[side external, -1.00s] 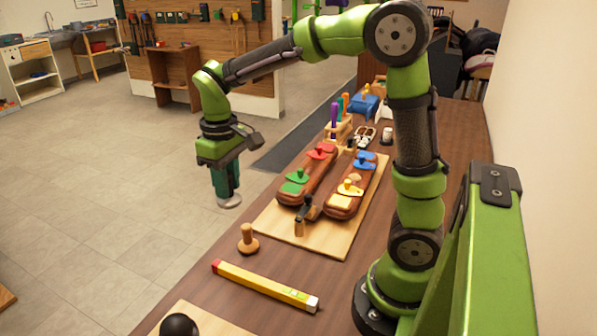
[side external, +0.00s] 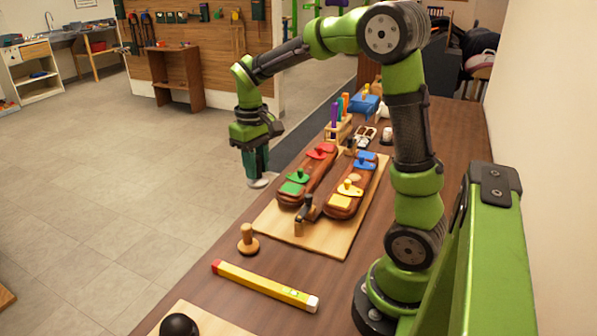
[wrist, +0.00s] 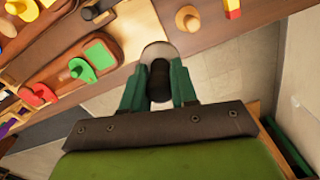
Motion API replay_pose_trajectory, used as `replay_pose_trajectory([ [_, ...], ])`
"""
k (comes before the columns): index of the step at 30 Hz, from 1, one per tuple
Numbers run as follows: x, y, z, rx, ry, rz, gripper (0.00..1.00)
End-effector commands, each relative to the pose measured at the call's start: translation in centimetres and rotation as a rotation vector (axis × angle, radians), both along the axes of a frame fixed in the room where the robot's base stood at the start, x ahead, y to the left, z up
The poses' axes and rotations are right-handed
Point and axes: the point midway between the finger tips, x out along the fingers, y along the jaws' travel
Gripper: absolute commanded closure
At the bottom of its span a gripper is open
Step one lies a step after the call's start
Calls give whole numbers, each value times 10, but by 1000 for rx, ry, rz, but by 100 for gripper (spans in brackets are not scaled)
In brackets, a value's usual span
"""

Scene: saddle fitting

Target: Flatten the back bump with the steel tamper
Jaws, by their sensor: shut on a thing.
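My gripper (side external: 255,160) is shut on the dark handle of the steel tamper (side external: 264,181), whose round grey disc hangs below the green fingers. In the wrist view the gripper (wrist: 158,82) is around the black handle, with the tamper's disc (wrist: 157,50) beyond it. The tamper appears in the air, left of the saddle and apart from it. The brown saddle has two long padded panels, with green (side external: 292,188), red (side external: 320,151), blue (side external: 365,160) and yellow (side external: 349,189) knobbed pieces on them. A tan bump (side external: 355,178) shows on the right panel, between blue and yellow.
A wooden board (side external: 330,243) lies under the saddle, with a black-headed wooden-handled tool (side external: 305,213) at its front. A wooden knobbed tool (side external: 248,241) and a yellow bar (side external: 264,285) are on the bench nearer the camera. A rack (side external: 338,128) of coloured handles stands behind.

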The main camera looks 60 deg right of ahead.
Motion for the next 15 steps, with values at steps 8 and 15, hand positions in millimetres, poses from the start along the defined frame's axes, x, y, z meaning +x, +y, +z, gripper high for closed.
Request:
replay_pose_trajectory([
  [8,-53,-133,-16,6,11,-369,94],
  [15,-120,-217,-27,3,7,-623,94],
])
